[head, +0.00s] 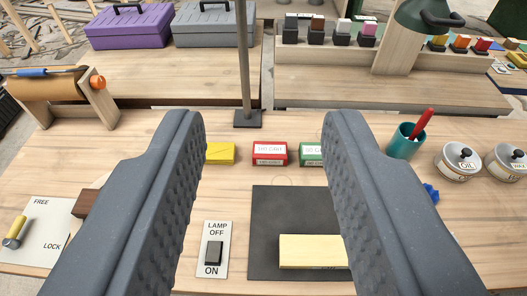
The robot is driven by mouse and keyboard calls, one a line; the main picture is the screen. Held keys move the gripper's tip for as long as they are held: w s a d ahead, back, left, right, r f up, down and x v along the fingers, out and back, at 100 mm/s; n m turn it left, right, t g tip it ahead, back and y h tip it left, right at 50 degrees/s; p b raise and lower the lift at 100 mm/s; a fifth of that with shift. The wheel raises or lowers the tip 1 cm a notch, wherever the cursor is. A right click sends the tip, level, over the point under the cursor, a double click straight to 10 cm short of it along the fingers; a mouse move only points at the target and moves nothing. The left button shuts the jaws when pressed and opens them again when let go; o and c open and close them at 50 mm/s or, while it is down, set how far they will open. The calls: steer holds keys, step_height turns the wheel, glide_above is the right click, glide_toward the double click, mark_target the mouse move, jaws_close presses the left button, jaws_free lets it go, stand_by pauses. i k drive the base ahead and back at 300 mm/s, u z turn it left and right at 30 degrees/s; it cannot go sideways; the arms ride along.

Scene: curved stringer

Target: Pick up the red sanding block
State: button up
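The red sanding block (270,152) sits on the wooden bench with a white label on its front that seems to read a grit number. It stands between a yellow block (221,153) on its left and a green block (312,154) on its right. The green block is partly hidden by my right finger, and the yellow one is close to my left finger's edge. My gripper (265,135) is open, with its two dark ridged fingers wide apart in the foreground. The red block shows in the gap between them, beyond the fingers, and nothing is held.
A lamp pole (244,70) stands just behind the blocks. A dark mat (265,230) with a pale wood piece (310,252) lies nearer, beside a lamp switch plate (213,262).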

mark_target(267, 154)
steer(key=i, duration=0.85)
steer(key=z, duration=0.05)
